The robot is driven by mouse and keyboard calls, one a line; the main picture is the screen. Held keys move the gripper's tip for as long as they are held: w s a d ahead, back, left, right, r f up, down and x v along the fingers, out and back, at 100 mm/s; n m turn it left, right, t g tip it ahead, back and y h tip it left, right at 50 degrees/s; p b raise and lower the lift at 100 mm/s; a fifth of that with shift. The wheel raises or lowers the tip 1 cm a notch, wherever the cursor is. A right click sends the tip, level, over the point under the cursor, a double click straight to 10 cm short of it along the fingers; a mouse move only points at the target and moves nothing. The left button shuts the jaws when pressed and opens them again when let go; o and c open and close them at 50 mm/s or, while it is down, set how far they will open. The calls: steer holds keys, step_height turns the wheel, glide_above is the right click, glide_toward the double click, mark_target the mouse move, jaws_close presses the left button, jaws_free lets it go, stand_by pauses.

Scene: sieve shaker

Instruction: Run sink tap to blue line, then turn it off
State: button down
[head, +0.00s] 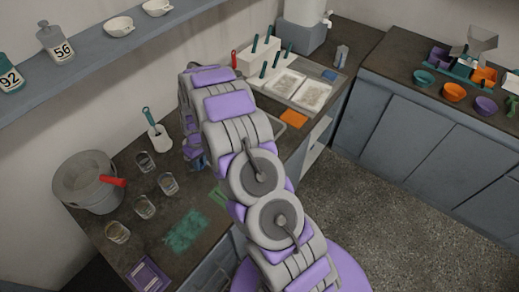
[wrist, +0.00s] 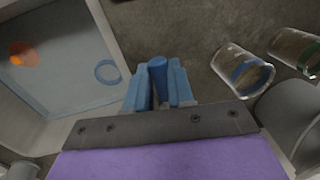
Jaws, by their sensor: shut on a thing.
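In the wrist view my gripper (wrist: 158,88) has its blue fingers closed around a blue round-ended piece (wrist: 157,65) that looks like the tap handle. The sink basin (wrist: 112,35) lies to the left of the fingers, pale with a blue-grey floor. A blue ring (wrist: 107,72) shows inside it near the right wall; I cannot tell whether it is the blue line. No running stream is clear, and the water level cannot be told. In the head view my arm hides the gripper, the tap and most of the sink.
Glass beakers with a blue band (wrist: 242,72) and a green band stand right of my gripper. In the head view several beakers (head: 145,162), a grey bucket (head: 88,180) and a white brush holder (head: 159,137) stand left of my arm. An orange sponge-like block (head: 293,118) lies right.

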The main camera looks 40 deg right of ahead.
steer(key=c, duration=0.9)
jaws_free()
steer(key=shift+a, duration=0.2)
step_height(320, 180, up, 17)
steer(key=d+p, duration=0.1)
steer(key=d, duration=0.1)
steer(key=shift+w+d+p, duration=0.3)
steer(key=shift+w+d, duration=0.05)
steer(key=shift+w, duration=0.1)
